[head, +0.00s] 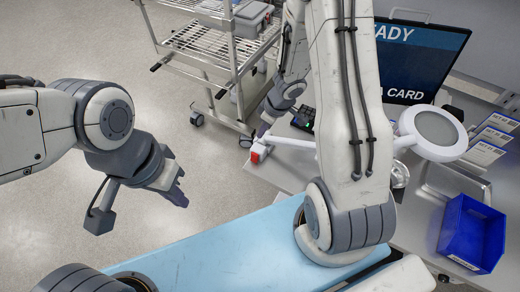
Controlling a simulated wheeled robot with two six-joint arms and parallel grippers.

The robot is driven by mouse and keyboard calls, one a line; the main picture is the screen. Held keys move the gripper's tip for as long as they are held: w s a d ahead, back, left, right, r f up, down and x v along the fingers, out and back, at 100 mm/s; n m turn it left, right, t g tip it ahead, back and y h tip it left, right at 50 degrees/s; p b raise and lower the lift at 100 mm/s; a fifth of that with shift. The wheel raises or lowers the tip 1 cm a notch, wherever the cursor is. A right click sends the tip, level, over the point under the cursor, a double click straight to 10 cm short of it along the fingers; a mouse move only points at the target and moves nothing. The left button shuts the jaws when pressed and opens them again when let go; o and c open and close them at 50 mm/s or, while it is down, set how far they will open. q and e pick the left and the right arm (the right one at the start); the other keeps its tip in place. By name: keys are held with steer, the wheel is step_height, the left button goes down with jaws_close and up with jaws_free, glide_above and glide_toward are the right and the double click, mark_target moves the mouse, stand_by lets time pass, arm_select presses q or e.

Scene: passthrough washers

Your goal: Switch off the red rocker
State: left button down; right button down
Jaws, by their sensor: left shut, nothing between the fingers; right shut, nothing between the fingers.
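The red rocker (256,154) is a small red piece at the left edge of the grey worktop, near the left end of a white lamp arm. Its on or off position is too small to tell. My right gripper (262,131) is shut and empty, pointing down just above and behind the rocker. I cannot tell whether its tips touch anything there. My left gripper (179,195) is shut and empty, over the open floor to the left, well apart from the rocker.
A round white lamp head (437,128) stands over the grey worktop (284,178). A screen (415,60), a blue bin (472,233) and cards (493,140) are on the right. A wire cart (215,48) stands behind. The floor (190,130) at left is clear.

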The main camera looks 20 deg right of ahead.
mark_target(253, 154)
steer(key=b+x, duration=0.2)
steer(key=x, duration=0.1)
steer(key=b+x, duration=0.2)
steer(key=x, duration=0.2)
steer(key=s+b+x, duration=0.1)
steer(key=b+x, duration=0.1)
steer(key=x, duration=0.1)
steer(key=shift+d+f, duration=0.1)
steer(key=shift+f, duration=0.35)
